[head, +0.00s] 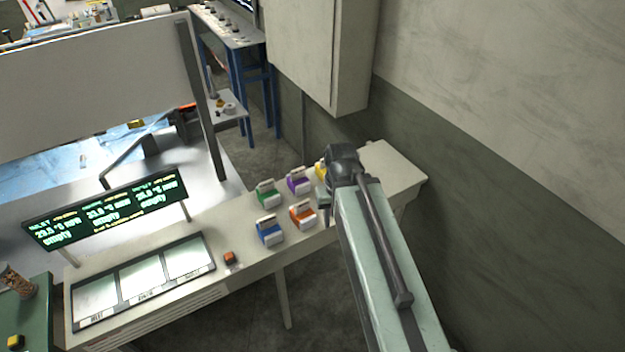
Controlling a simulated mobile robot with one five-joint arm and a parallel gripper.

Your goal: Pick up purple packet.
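The purple packet (299,184) stands on the narrow pale bench, in the back row between a green packet (268,197) and a yellow packet (320,171). It has a white top and is upright. My arm reaches in from the lower right and ends over the bench just right of the packets. My gripper (323,212) shows only in small part below the arm's end, beside the orange packet (302,215). Its fingers are mostly hidden by the arm, so I cannot see whether they are open. The purple packet is apart from it.
A blue packet (269,232) stands in the front row. The bench (385,168) is bare at its right end. A small orange block (229,258), a three-panel tray (212,262) and a green-text display (105,210) are to the left. A wall cabinet (318,60) hangs behind.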

